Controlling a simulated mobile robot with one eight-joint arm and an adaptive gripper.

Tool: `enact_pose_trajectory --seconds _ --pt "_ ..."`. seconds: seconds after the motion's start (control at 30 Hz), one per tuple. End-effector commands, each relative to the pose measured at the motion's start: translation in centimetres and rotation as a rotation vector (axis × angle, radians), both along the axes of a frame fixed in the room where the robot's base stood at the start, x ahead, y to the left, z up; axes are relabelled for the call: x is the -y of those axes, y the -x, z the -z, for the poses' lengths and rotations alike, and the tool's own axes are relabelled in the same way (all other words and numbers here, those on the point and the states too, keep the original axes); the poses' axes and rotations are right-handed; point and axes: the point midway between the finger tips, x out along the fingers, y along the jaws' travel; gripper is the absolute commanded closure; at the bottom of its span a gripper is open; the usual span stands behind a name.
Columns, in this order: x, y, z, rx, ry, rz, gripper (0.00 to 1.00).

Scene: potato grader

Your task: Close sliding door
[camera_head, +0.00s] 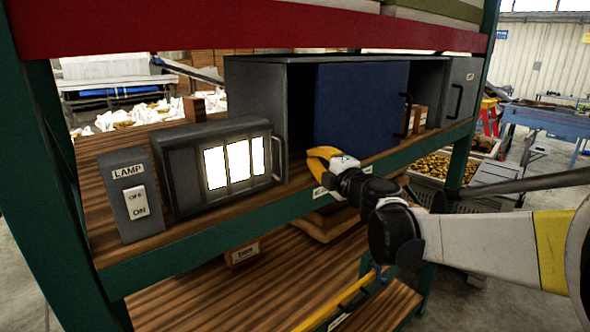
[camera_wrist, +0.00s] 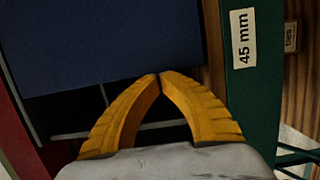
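The blue sliding door (camera_head: 362,98) stands in the grey cabinet (camera_head: 262,85) on the shelf. A dark upright handle (camera_head: 405,116) is at the door's right edge. A dark gap shows to the left of the blue panel. My gripper (camera_head: 322,160) has yellow fingers and is in front of the door's lower left part. In the wrist view the fingertips (camera_wrist: 160,76) meet with nothing between them, close to an edge of the blue door (camera_wrist: 95,45). I cannot tell whether they touch it.
A lit box with a side handle (camera_head: 222,165) and a LAMP switch (camera_head: 136,203) stand at the left. A green shelf edge (camera_head: 205,245) runs below the cabinet; its "45 mm" label (camera_wrist: 243,38) shows in the wrist view. A small wooden box (camera_head: 418,119) sits right of the door.

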Motion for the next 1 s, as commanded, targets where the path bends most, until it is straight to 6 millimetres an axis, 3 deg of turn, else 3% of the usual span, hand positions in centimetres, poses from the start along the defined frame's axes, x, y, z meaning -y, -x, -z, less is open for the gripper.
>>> enact_pose_trajectory --seconds 0.1,0.6,0.8,1.0 --pt "3.7 -2.5 0.5 0.0 0.0 0.008 1.0" --pt "17.7 -12.7 0.2 0.0 0.0 0.006 1.0" --pt "21.7 -15.7 0.0 0.0 0.0 0.005 1.0" --pt "24.2 -17.4 0.0 0.0 0.0 0.004 1.0"
